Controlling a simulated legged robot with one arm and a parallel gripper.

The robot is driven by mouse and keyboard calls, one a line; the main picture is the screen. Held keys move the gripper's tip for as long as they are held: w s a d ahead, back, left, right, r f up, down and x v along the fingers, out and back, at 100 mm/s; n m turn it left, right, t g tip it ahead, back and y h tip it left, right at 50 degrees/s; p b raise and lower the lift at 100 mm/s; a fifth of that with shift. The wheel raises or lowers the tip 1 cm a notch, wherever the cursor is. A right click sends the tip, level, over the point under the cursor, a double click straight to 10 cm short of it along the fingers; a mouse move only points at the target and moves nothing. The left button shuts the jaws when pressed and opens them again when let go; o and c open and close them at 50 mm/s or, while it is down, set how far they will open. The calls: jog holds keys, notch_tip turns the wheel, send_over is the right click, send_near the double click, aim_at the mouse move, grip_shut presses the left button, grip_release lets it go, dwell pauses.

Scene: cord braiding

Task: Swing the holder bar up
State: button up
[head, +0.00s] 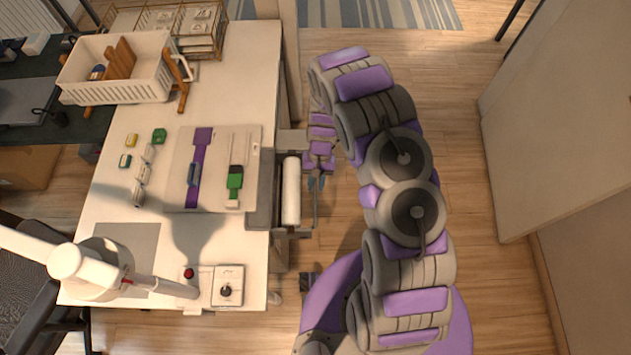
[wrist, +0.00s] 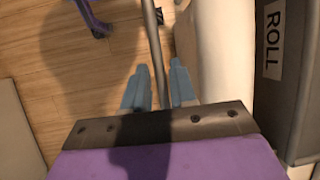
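The holder bar (wrist: 150,35) is a thin grey metal rod. In the head view the bar (head: 315,210) shows just right of the white roll (head: 291,190) at the table's right edge. My gripper (head: 316,183) is at the bar, pointing toward the bottom of the picture. In the wrist view the bar runs between the two blue fingers of my gripper (wrist: 160,85), very close to both. I cannot tell whether the fingers press on it. The roll also shows in the wrist view (wrist: 228,65), to the right of the fingers.
A grey box marked ROLL (wrist: 290,70) stands beside the roll. The white table (head: 225,110) holds a board with purple and green parts (head: 213,165), a white basket (head: 115,68) and a desk lamp (head: 90,268). Open wooden floor lies right of the table.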

grip_shut()
jog(key=shift+w+a+r+h, duration=0.15)
jog(key=shift+a+h, duration=0.25)
jog(key=shift+h, duration=0.2)
jog(key=a+h+b, duration=0.2)
jog(key=h+b, duration=0.1)
jog(key=b, duration=0.1)
jog(key=shift+a+r+m, duration=0.1)
jog(key=shift+m, duration=0.3)
